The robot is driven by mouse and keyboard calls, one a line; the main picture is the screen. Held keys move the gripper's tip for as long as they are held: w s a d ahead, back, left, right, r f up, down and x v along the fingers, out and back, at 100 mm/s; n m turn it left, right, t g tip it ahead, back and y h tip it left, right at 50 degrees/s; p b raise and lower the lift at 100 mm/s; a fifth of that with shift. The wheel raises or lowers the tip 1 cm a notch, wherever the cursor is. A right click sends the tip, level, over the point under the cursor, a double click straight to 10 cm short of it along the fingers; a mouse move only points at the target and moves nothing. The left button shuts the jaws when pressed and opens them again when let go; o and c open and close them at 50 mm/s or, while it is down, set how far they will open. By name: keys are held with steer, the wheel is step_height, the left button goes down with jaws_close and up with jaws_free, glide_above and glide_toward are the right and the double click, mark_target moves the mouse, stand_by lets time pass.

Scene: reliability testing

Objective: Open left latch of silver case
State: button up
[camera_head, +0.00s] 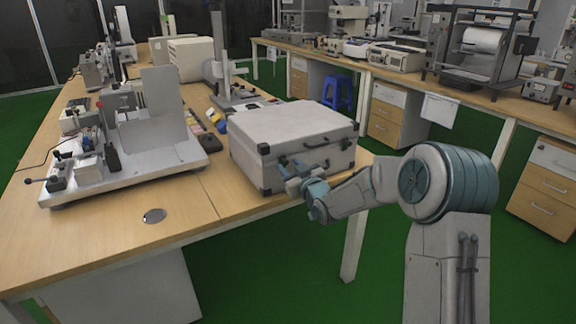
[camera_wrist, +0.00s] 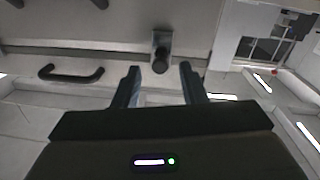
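The silver case (camera_head: 285,125) lies closed on the wooden table, with dark corner pieces and a dark handle (camera_head: 318,143) on its front face. My gripper (camera_head: 292,174) is at the left part of that front face, close to the left latch, which it partly hides. In the wrist view, my gripper (camera_wrist: 160,74) is open, its two dark fingers apart with nothing held between them. The left latch (camera_wrist: 161,50), a metal plate with a dark rounded knob, is just beyond and between the fingertips. The handle also shows in the wrist view (camera_wrist: 71,74), left of the latch. Contact cannot be told.
A white instrument with an upright panel (camera_head: 150,152) stands on the table (camera_head: 105,240) left of the case. Small coloured items (camera_head: 214,119) lie behind the case's left side. The table's front edge runs below my gripper. Open green floor separates the benches.

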steer(key=shift+x, duration=0.9)
jaws_close()
